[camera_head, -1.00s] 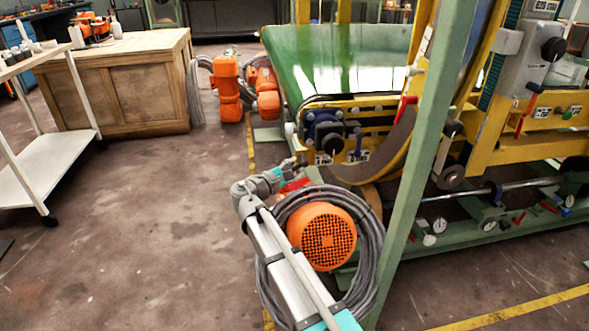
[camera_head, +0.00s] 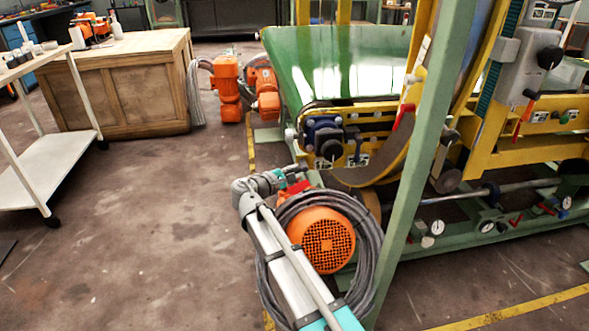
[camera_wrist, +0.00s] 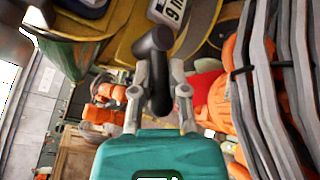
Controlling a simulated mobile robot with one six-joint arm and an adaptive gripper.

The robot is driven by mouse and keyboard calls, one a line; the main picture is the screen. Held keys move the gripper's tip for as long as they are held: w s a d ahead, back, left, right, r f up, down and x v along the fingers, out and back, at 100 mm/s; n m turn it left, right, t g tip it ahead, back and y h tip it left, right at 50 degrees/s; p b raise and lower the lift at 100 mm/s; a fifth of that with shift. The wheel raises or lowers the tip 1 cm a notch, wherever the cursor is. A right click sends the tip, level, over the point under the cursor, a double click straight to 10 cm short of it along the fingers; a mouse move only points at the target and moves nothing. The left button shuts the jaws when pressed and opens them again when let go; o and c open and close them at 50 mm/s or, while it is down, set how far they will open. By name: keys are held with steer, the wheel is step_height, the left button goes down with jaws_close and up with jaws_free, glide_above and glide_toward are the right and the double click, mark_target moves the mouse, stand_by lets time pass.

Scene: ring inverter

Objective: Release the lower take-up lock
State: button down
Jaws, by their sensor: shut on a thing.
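My gripper (camera_wrist: 160,88) is shut on a black handle (camera_wrist: 152,45) in the wrist view. The handle has a thick rounded end and runs down between the two grey fingers. I cannot tell from the frames whether it is the lower take-up lock. The held handle cannot be made out there. A white plate with black lettering (camera_wrist: 170,12) shows close to the handle in the wrist view.
An orange motor (camera_head: 321,240) ringed by grey cables (camera_head: 372,250) is beside my arm. A green post (camera_head: 425,150) stands to the right. A dark blue block with a black knob (camera_head: 325,138) is above the gripper. Open floor (camera_head: 150,220) lies left.

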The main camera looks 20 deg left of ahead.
stand_by(0.3)
steer(key=c, duration=0.6)
jaws_free()
steer(key=shift+c, duration=0.2)
steer(key=shift+f+b, duration=0.2)
steer(key=shift+b, duration=0.5)
steer(key=shift+w+d+f+n+t+h+b, duration=0.15)
steer(key=shift+f+n+t+h+b, duration=0.2)
steer(key=shift+t+b, duration=0.5)
steer(key=v, duration=1.4)
steer(key=shift+r, duration=0.55)
